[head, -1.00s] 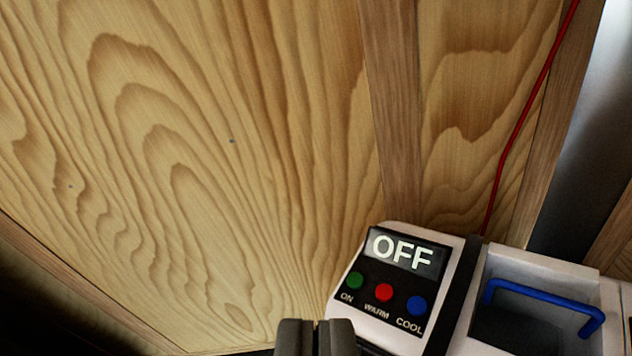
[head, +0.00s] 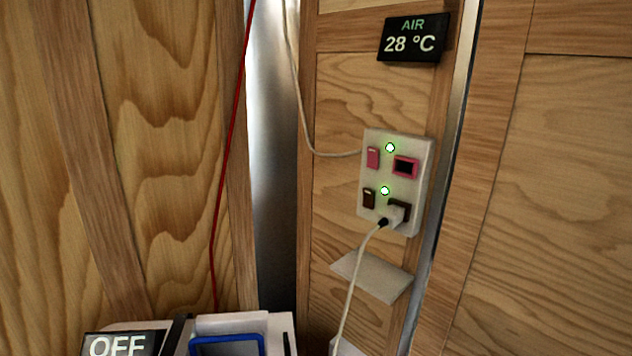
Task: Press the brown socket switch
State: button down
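The white socket panel (head: 424,160) is on the wooden wall right of centre. The brown switch (head: 369,198) is at its lower left, beside the brown socket (head: 401,206). A white plug (head: 392,216) with a pale cable sits at the brown socket and partly covers it. A green light (head: 384,191) glows between the brown switch and socket. Above are a pink switch (head: 373,158), a pink-framed socket (head: 405,167) and another lit green light (head: 390,147). My gripper is not in view now.
A black display (head: 413,39) above the panel reads AIR 28 °C. A small pale shelf (head: 373,276) juts out below it. The OFF display (head: 117,345) and a blue handle (head: 226,340) are at the lower left. A red cable (head: 222,170) runs down the left wall.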

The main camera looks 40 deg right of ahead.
aim_at(369, 195)
jog(key=l+z, duration=0.1)
jog(key=z, duration=1.25)
